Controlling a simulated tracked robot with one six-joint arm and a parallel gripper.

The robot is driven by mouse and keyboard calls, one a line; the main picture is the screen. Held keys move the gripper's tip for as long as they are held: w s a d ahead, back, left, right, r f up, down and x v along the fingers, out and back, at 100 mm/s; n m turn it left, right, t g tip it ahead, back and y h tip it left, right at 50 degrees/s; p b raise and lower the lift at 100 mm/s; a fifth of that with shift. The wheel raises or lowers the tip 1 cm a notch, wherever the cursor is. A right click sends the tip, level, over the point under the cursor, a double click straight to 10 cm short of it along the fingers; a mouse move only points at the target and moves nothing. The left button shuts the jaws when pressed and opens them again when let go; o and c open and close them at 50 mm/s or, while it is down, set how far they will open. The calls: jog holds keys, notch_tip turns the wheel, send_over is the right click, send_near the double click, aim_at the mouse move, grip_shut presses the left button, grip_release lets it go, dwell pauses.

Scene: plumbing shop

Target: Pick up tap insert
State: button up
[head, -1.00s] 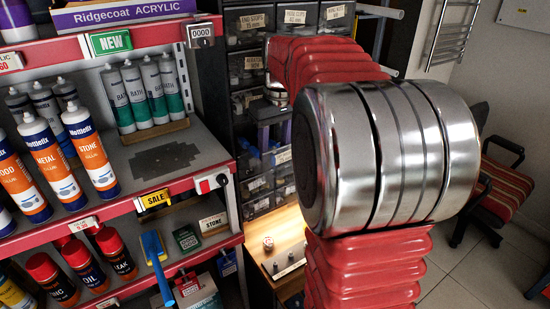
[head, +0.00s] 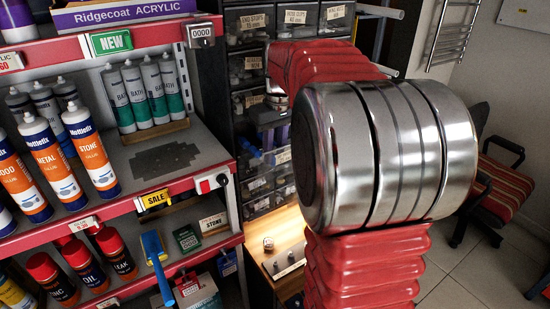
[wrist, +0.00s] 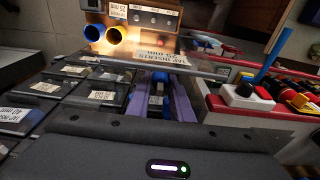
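The tap-insert drawer shows in the wrist view by its label plate (wrist: 155,52), which reads roughly "TAP INSERTS". My gripper (wrist: 160,84) has two purple fingers reaching into the drawer area. They stand apart on either side of a small dark blue piece (wrist: 157,80), perhaps a tap insert. I cannot tell whether they touch it. In the head view, purple and blue parts show at the drawer cabinet (head: 250,103), left of my arm. My arm hides much of the cabinet there, and the drawer's inside is too small to read.
Several closed labelled drawers (wrist: 45,88) lie beside the fingers. A lit wooden bench top (head: 290,232) with small parts is below the cabinet. A red-edged shelf (head: 165,150) of tubes stands close on the left. A red chair (head: 495,185) is at the right.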

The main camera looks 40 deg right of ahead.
grip_shut()
jog(key=shift+r, duration=0.1)
notch_tip(320, 180, up, 10)
jog(key=shift+f, duration=0.1)
dwell(0.5)
jog(key=shift+s, duration=0.1)
dwell(0.4)
